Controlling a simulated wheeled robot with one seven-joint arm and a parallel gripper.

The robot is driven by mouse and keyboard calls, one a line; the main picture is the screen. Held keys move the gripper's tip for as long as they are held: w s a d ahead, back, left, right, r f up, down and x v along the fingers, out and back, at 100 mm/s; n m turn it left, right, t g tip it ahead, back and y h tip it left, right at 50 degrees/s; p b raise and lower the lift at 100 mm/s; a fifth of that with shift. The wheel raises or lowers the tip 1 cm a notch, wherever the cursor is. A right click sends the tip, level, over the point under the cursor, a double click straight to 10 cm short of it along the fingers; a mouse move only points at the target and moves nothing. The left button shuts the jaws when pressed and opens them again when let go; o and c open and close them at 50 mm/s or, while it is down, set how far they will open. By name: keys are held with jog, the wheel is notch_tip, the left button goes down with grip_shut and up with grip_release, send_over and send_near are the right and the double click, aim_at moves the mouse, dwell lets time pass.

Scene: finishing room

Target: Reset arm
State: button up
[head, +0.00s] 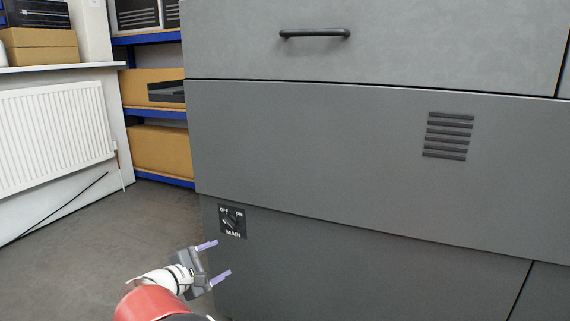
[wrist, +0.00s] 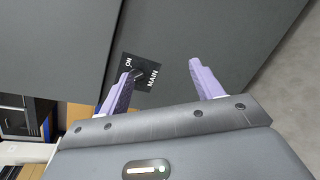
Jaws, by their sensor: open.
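My gripper (head: 217,260) is open and empty, with its two pale purple fingers spread apart. It is at the lower left of the head view, just below and in front of the main switch (head: 232,220). The switch is a black square plate with a dark rotary knob, marked OFF, ON and MAIN, on the grey cabinet's front. In the wrist view the gripper (wrist: 160,82) points toward the cabinet, and the switch plate (wrist: 150,72) shows between the fingers. One finger partly covers the plate and the knob there. I cannot tell the knob's setting with certainty.
The large grey cabinet (head: 320,150) fills the right, with a black drawer handle (head: 315,33) and vent slots (head: 448,136). Blue shelving with cardboard boxes (head: 160,152) stands behind on the left. A white radiator (head: 55,135) is on the left wall. The floor (head: 90,240) at left is largely clear.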

jog(key=s+d+r+m+g+y, duration=0.1)
jog(key=s+d+r+m+g, duration=0.15)
jog(key=d, duration=0.55)
jog(key=s+d+r+m+g, duration=0.1)
jog(key=s+d+m+g, duration=0.2)
jog(key=d, duration=0.5)
jog(key=s+d+r+m+g+y, duration=0.1)
jog(key=s+d+r+m+g, duration=0.15)
jog(key=d, duration=0.65)
jog(key=s+d+m+y, duration=0.2)
jog(key=s+m, duration=0.1)
jog(key=s, duration=0.5)
jog(key=s+d+r+m+y+p, duration=0.1)
jog(key=s+d+m+y, duration=0.1)
jog(key=s, duration=0.6)
jog(key=s+d+m+y+p, duration=0.1)
jog(key=s+d+m+y, duration=0.1)
jog(key=s+d+m, duration=0.2)
jog(key=s+m, duration=0.2)
jog(key=s, duration=0.2)
jog(key=shift+s+r+t, duration=0.2)
jog(key=shift+r+t, duration=0.1)
jog(key=shift+r, duration=0.1)
jog(key=shift+d, duration=0.1)
